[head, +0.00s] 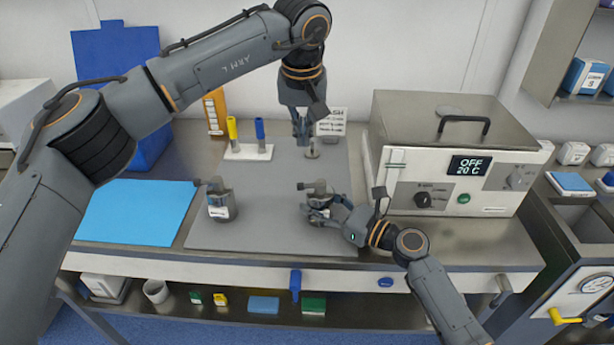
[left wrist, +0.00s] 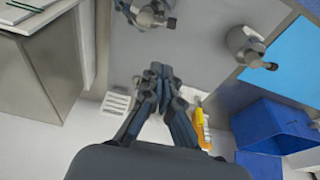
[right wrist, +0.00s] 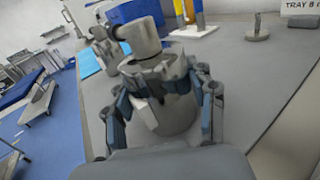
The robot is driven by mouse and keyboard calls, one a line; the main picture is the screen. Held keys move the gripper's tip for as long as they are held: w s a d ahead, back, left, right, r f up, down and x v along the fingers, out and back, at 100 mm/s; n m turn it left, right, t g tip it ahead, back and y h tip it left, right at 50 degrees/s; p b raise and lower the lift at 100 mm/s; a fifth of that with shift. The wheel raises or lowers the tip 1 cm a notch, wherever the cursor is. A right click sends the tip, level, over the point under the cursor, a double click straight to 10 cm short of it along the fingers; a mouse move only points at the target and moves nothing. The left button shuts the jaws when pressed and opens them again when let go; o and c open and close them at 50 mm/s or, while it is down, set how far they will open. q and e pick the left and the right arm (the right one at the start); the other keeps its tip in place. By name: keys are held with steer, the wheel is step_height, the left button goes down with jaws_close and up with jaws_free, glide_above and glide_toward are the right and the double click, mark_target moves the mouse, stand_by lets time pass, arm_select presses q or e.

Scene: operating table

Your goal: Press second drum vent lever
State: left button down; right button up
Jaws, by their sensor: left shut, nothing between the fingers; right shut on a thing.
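My right gripper (head: 322,212) is shut around the body of the right drum (right wrist: 165,118), whose cap shows above the fingers. Its fingers hide part of the body. My left gripper (head: 302,138) is shut and empty, pointing down over the mat behind the right drum, apart from both drums.
A white stand with a yellow and a blue handle (head: 248,152) stands at the mat's back left. A small metal post (head: 312,151) is beside my left gripper. A steel heater box (head: 455,150) stands to the right. A blue sheet (head: 135,218) lies left.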

mark_target(310, 188)
arm_select(q)
steer(key=shift+w+r+m+t, duration=0.3)
steer(key=shift+r+t, duration=0.05)
steer(key=shift+t, duration=0.35)
step_height(310, 188, down, 10)
steer(key=shift+s, duration=0.25)
stand_by(0.4)
